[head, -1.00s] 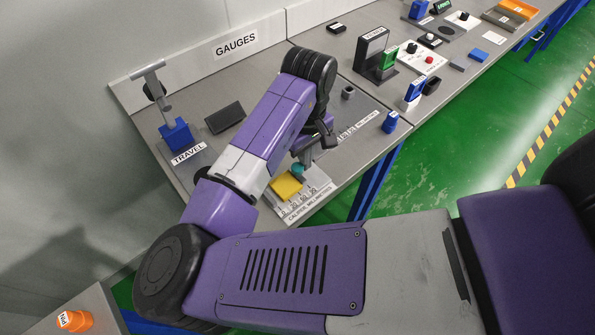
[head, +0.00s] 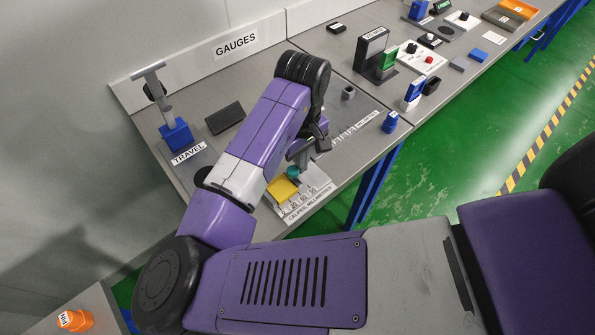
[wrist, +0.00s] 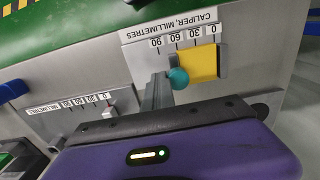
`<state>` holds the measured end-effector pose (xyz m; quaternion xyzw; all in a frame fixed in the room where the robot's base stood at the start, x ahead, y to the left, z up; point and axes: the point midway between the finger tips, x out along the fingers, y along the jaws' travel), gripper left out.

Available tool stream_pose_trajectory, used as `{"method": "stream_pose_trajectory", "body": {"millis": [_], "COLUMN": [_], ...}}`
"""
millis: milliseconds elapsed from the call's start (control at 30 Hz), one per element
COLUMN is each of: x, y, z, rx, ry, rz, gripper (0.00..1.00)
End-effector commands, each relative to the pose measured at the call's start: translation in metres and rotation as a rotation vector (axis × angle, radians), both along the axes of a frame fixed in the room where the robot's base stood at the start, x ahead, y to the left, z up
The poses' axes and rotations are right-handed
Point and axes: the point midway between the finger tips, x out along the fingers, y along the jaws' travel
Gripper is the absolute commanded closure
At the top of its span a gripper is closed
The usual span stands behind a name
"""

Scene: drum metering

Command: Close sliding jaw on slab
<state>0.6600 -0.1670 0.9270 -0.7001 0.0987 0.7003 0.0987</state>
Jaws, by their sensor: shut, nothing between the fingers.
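The yellow slab (wrist: 203,63) lies on the caliper plate (wrist: 135,60) beside its 0, 30, 60, 90 scale. In the wrist view the slab's right side is at a grey fixed jaw (wrist: 223,62) near the 0 mark. The teal round knob (wrist: 178,78) of the sliding jaw overlaps the slab's left edge, near 60. I cannot tell whether the jaw touches the slab. My gripper (wrist: 158,88) is shut and empty, with its grey fingers close beside the knob on the left. In the head view the slab (head: 282,189) and knob (head: 293,172) show just past my forearm.
A second millimetre scale (wrist: 85,105) lies left of the caliper in the wrist view. The blue travel gauge (head: 176,134) and a dark block (head: 225,117) stand behind my arm.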

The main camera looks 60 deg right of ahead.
Motion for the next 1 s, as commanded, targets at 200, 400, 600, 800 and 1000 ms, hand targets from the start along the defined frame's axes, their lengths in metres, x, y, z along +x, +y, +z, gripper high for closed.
{"method": "stream_pose_trajectory", "body": {"millis": [200, 400, 600, 800, 1000], "x": [0.001, 0.001, -0.001, -0.002, -0.002], "y": [0.003, 0.004, -0.001, -0.007, -0.008], "z": [0.0, 0.0, 0.001, 0.001, 0.005], "rx": [0.001, 0.001, 0.0, 0.001, 0.0], "ry": [0.001, 0.001, 0.001, 0.001, 0.0], "rz": [0.0, 0.0, 0.0, 0.0, 0.0], "gripper": [1.0, 1.0, 1.0, 1.0, 1.0]}}
